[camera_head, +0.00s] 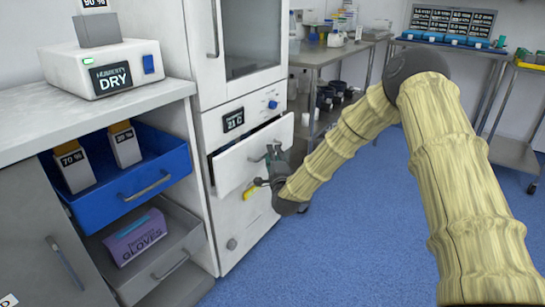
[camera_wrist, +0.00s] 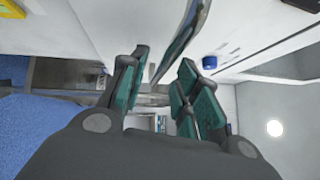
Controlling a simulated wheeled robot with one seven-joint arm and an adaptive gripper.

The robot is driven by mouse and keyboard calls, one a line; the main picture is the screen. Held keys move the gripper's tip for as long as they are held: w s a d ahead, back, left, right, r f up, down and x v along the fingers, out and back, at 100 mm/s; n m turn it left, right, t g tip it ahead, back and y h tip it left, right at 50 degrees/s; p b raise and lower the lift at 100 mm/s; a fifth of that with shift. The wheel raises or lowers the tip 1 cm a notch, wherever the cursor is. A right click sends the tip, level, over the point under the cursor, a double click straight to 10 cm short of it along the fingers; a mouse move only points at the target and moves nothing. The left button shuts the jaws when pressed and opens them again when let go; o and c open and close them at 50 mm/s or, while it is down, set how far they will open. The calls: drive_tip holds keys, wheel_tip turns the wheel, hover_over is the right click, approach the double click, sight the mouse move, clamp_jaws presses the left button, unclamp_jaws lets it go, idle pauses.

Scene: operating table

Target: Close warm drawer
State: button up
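The warm drawer (camera_head: 240,164) is a white-fronted drawer in the tall white cabinet, below a small display and a blue knob. It stands partly open, its front pulled out and a dark gap showing behind. My gripper (camera_head: 264,168) is in front of the drawer front, close to its handle. In the wrist view my gripper (camera_wrist: 160,88) has its green-padded fingers spread apart. A metal handle bar (camera_wrist: 183,40) runs near the fingertips, roughly between them. I cannot tell whether it touches a finger. My gripper hides part of the handle in the head view.
The blue knob (camera_head: 273,104) is above the drawer. At left, a blue drawer (camera_head: 110,200) with two boxes and a grey drawer (camera_head: 185,240) with a glove box stand open. A metal table (camera_head: 330,52) stands behind. Blue floor (camera_head: 350,240) is clear at right.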

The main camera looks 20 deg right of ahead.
drive_tip(key=shift+w+d+r, duration=0.1)
drive_tip(key=shift+w, duration=0.6)
clamp_jaws()
drive_tip(key=shift+w, duration=0.1)
